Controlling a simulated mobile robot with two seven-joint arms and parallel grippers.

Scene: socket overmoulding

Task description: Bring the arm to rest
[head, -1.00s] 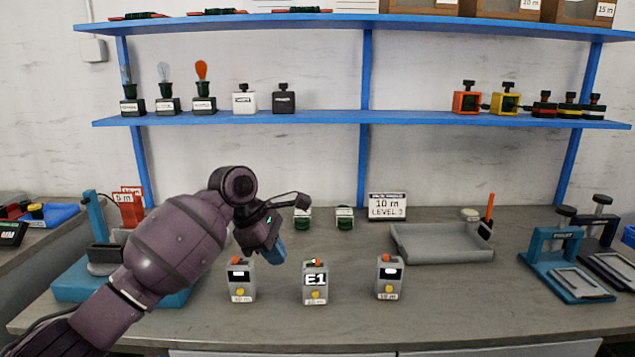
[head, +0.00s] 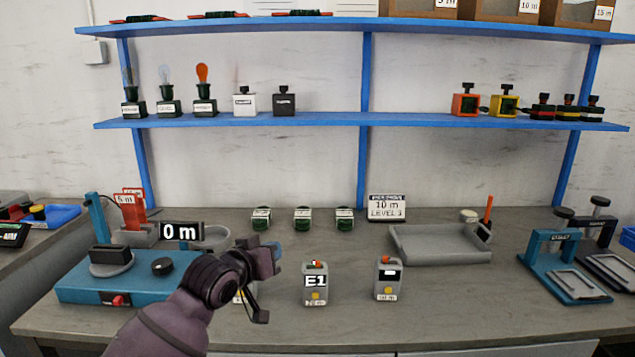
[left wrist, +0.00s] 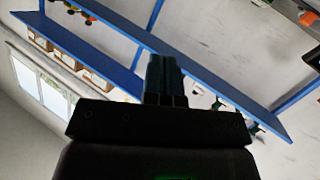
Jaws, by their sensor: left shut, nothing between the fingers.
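My left arm comes in from the lower left in the head view. Its gripper (head: 272,250) is above the front-left part of the bench, in front of a grey timer-like device (head: 239,297) that it partly hides. In the left wrist view the two blue fingers (left wrist: 164,80) are together, with nothing between them. That camera looks up at the blue shelves and the wall. My right gripper is in neither view.
Grey devices (head: 315,285) and (head: 388,279) stand to the gripper's right. A blue machine (head: 130,278) stands to its left. Blue shelves (head: 390,118) hang behind.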

